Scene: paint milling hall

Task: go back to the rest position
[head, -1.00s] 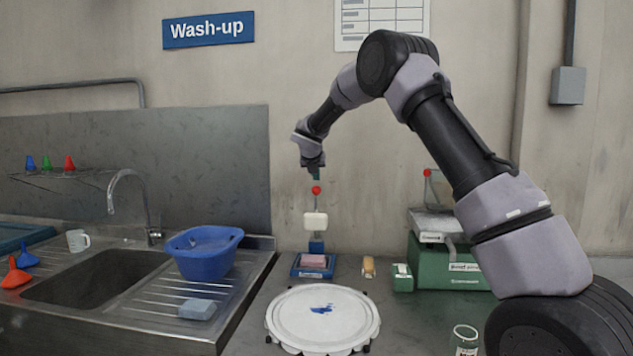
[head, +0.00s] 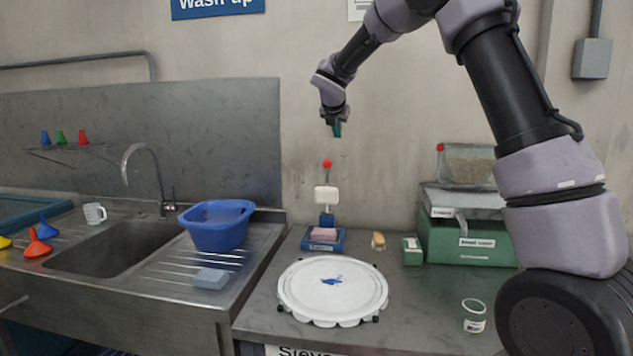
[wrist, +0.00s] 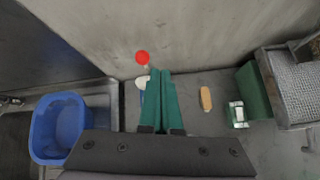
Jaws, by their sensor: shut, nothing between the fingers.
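My gripper (head: 337,131) is shut and empty, with green fingers pointing down. It hangs in the air near the back wall, above a red ball (head: 327,164) on a thin rod with a white block (head: 326,194) below it. In the wrist view the closed green fingers (wrist: 160,74) show in the middle, with the red ball (wrist: 142,58) just left of their tips. The fingers hide part of what stands beneath them there.
A white round lid (head: 333,290) with a blue smear lies on the counter. A blue basin (head: 217,226) stands on the sink drainer at left. A green scale (head: 470,240) stands at right, and a labelled jar (head: 474,315) at front right. The air around my gripper is clear.

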